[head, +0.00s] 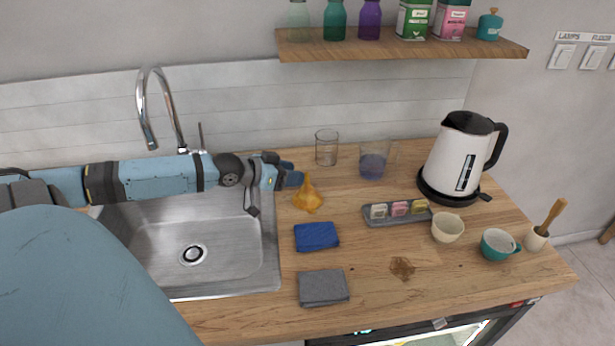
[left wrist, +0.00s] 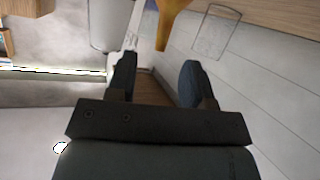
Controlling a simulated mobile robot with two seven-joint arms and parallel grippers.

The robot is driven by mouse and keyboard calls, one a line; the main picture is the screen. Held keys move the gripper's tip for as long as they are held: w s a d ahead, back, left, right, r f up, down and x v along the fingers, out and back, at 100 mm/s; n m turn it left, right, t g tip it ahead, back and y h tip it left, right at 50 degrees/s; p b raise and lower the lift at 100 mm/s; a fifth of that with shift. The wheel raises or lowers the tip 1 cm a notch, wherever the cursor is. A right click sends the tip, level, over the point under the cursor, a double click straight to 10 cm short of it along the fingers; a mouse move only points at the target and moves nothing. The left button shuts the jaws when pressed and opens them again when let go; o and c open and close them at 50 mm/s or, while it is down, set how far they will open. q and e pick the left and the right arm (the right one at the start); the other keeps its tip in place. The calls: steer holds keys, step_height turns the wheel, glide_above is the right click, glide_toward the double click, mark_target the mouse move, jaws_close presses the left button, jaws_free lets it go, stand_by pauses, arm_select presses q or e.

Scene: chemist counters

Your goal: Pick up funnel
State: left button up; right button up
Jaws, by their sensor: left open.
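The orange funnel (head: 308,196) stands on the wooden counter just right of the sink, its spout pointing up. In the left wrist view the funnel (left wrist: 168,20) shows at the top edge, partly cut off, beyond the tips of my open left gripper (left wrist: 158,68). Nothing is between the two fingers. My right gripper is not in view.
The sink (head: 230,270) lies below my left arm. A clear glass (head: 326,148) and a beaker (head: 373,165) stand behind the funnel. A blue cloth (head: 316,237) lies in front of it. A small tray (head: 385,220) and a kettle (head: 455,160) are to the right.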

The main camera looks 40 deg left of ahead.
mark_target(307, 175)
arm_select(q)
steer(key=shift+x, duration=2.55)
steer(key=shift+a+f, duration=0.1)
jaws_close()
